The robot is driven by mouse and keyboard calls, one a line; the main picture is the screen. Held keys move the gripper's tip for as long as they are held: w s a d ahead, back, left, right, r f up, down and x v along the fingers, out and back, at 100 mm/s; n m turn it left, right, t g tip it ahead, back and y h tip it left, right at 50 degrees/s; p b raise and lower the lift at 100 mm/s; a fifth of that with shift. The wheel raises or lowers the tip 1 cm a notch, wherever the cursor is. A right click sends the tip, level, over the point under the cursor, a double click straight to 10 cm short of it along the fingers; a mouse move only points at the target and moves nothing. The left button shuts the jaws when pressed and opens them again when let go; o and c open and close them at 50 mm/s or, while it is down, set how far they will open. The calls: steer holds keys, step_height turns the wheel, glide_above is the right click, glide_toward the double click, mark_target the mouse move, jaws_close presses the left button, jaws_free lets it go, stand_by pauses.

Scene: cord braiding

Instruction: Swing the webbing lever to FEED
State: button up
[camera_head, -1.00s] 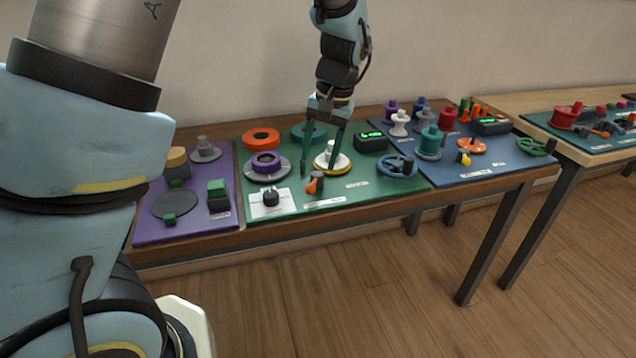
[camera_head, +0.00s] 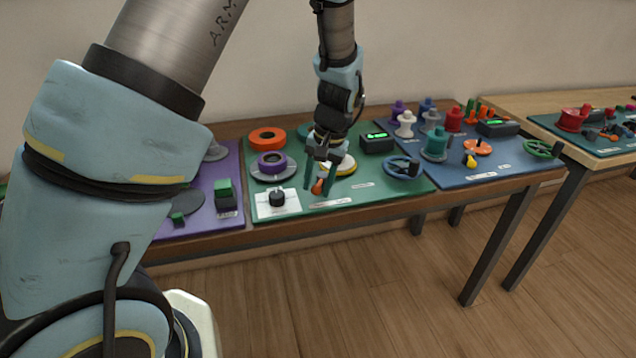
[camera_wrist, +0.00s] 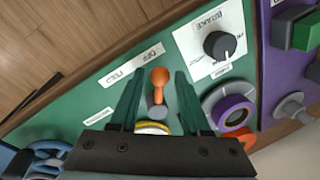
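The webbing lever is orange with a rounded knob (camera_wrist: 160,77) and a grey pivot, on the green panel (camera_wrist: 95,72). In the wrist view it stands between the two green fingers of my gripper (camera_wrist: 157,85), with a gap on each side. The labels OFF and FEED (camera_wrist: 134,64) lie beyond its knob. In the head view my gripper (camera_head: 320,189) is low over the panel, and the orange lever (camera_head: 317,186) shows between the fingertips. My gripper is open. The lever's base is partly hidden in the head view.
A white plate with a black BALANCE knob (camera_wrist: 221,44) is close beside the lever. A purple spool (camera_head: 272,162), a white-and-yellow spool (camera_head: 346,165) and a blue handwheel (camera_head: 403,168) stand around it. The panel's front strip is mostly clear.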

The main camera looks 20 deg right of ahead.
jaws_close()
steer(key=shift+s+d+n, duration=0.1)
steer(key=shift+d+n, duration=0.05)
steer(key=shift+n, duration=0.15)
steer(key=shift+s+d+r+n+p, duration=0.15)
steer(key=shift+d+n+p, duration=0.2)
steer(key=shift+n+p, duration=0.35)
steer(key=n, duration=0.1)
steer(key=d+n, duration=0.1)
steer(key=n+g+p, duration=0.1)
steer(key=shift+s+d+n+y, duration=0.25)
steer(key=shift+d+n+y, duration=0.05)
steer(key=shift+d+n, duration=0.1)
steer(key=d+n, duration=0.1)
steer(key=n, duration=0.1)
steer(key=d+n+p, duration=0.1)
steer(key=n, duration=0.1)
steer(key=shift+w+g, duration=0.15)
steer(key=shift+g, duration=0.25)
steer(key=shift+w+d+n+p, duration=0.1)
steer(key=shift+d+n+p, duration=0.2)
steer(key=shift+n, duration=0.45)
steer(key=shift+w+d+n+p, duration=0.1)
steer(key=shift+d+n+p, duration=0.2)
steer(key=shift+n, duration=0.45)
